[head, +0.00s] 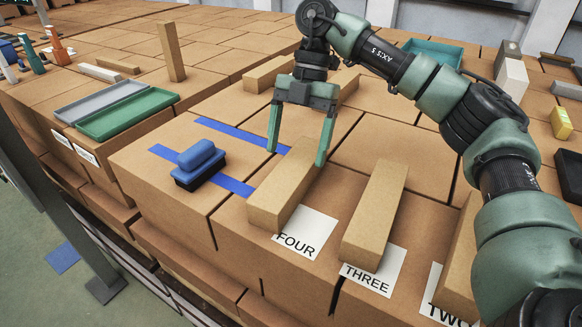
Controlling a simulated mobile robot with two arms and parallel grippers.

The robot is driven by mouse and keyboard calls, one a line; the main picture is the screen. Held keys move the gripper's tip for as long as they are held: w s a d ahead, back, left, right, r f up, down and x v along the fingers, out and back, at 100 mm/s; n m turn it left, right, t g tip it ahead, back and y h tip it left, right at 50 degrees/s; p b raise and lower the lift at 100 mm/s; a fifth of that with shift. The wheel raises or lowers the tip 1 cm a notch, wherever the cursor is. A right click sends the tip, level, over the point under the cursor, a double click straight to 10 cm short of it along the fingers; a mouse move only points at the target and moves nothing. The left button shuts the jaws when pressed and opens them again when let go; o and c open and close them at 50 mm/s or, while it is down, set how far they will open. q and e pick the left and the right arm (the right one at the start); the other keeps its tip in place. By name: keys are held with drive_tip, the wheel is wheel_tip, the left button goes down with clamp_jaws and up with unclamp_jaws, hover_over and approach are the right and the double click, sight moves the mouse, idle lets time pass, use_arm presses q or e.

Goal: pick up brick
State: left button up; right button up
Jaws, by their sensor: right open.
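Several long tan bricks lie on the brown box surface. One brick (282,195) lies at the label "FOUR" (305,233). Another brick (374,215) lies at the label "THREE" (371,270). A third brick (461,262) lies at the label "TWO" (446,300), partly hidden by my right arm. My right gripper (296,158) is open and points down, its two fingers apart over the far part of the brick at "FOUR". I cannot tell whether the fingers touch it. My left gripper is not in view.
Green (127,114) and grey (100,101) trays lie farther left. A brick (171,52) stands upright behind. Another brick (268,73) lies behind the gripper. A black tray (569,173) is at the right.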

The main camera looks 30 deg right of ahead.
sight(293, 166)
drive_tip(key=x, duration=0.1)
drive_tip(key=p+x, duration=0.1)
drive_tip(key=x, duration=0.1)
drive_tip(key=shift+s+a, duration=0.1)
drive_tip(key=shift+s, duration=0.25)
drive_tip(key=x, duration=0.1)
drive_tip(key=p+x, duration=0.1)
drive_tip(key=x, duration=0.1)
drive_tip(key=shift+w+f, duration=0.2)
drive_tip(key=shift+f, duration=0.15)
clamp_jaws()
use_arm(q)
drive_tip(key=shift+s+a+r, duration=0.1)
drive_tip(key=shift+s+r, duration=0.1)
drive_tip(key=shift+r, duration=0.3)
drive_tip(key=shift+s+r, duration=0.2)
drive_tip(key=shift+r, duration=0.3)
